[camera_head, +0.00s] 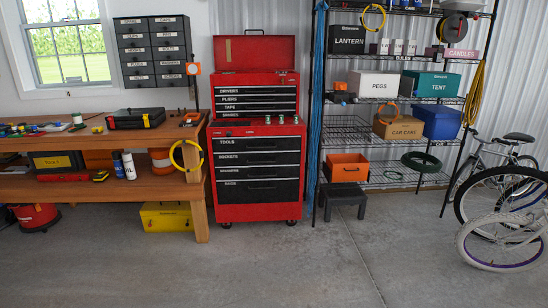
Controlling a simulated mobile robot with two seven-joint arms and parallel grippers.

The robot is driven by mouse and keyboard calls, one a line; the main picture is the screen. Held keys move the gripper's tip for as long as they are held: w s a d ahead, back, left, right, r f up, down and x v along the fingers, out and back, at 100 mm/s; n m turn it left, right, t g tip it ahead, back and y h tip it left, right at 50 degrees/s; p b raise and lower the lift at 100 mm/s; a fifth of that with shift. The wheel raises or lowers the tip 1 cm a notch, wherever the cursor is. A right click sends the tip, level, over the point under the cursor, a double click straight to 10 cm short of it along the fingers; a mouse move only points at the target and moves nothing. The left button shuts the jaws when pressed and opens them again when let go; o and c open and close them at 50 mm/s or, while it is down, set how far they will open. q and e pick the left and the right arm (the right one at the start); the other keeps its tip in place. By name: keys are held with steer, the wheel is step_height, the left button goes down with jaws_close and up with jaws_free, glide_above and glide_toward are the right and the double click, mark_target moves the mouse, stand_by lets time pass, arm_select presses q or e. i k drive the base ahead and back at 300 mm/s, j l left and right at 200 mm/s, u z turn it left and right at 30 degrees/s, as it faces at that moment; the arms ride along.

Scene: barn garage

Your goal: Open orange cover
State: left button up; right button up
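I cannot tell which of these is the orange cover. Neither of my grippers is in view.
A wooden workbench (199,207) stands at the left, and a red tool chest (258,213) with its lid up is in the middle. A black step stool (343,196) stands before the wire shelf. Bicycles (500,215) are at the right. The concrete floor (270,270) in front is clear.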

mark_target(337, 86)
steer(key=i, duration=1.35)
steer(key=i+j+z, duration=0.2)
steer(key=i, duration=1.1)
steer(key=i+l, duration=0.05)
steer(key=l, duration=0.05)
